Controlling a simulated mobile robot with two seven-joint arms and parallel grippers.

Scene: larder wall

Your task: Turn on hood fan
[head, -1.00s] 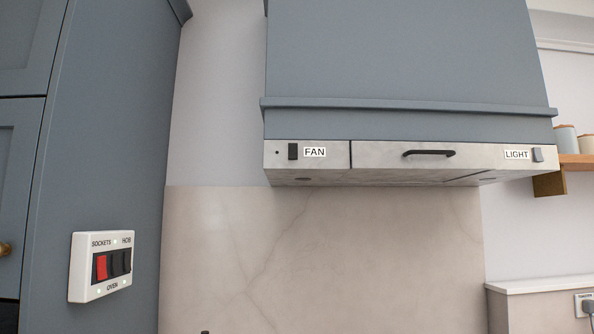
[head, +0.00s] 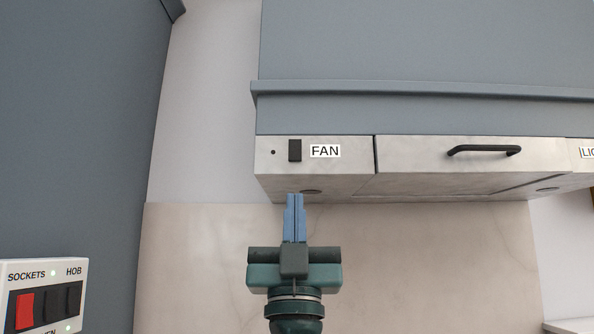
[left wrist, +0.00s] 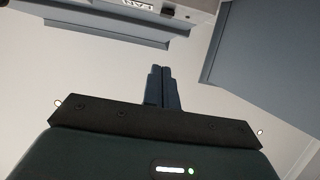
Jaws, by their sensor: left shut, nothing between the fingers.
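The hood (head: 430,115) is blue-grey with a pale metal front strip. A black rocker switch (head: 295,150) sits at the strip's left end, with a white FAN label (head: 325,151) to its right and a small dark dot to its left. My left gripper (head: 295,197) points up, its blue fingers shut and empty, the tips just below the switch in the picture. I cannot tell how far they are from the hood. In the left wrist view the fingers (left wrist: 162,70) are together, with the FAN label (left wrist: 138,4) at the top edge. My right gripper is not in view.
A black handle (head: 483,150) sticks out from the strip right of the switch. A LIGHT label (head: 587,153) is cut off at the right edge. A tall blue-grey cabinet side (head: 75,130) stands left, bearing a white switch panel (head: 45,265) marked SOCKETS and HOB.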

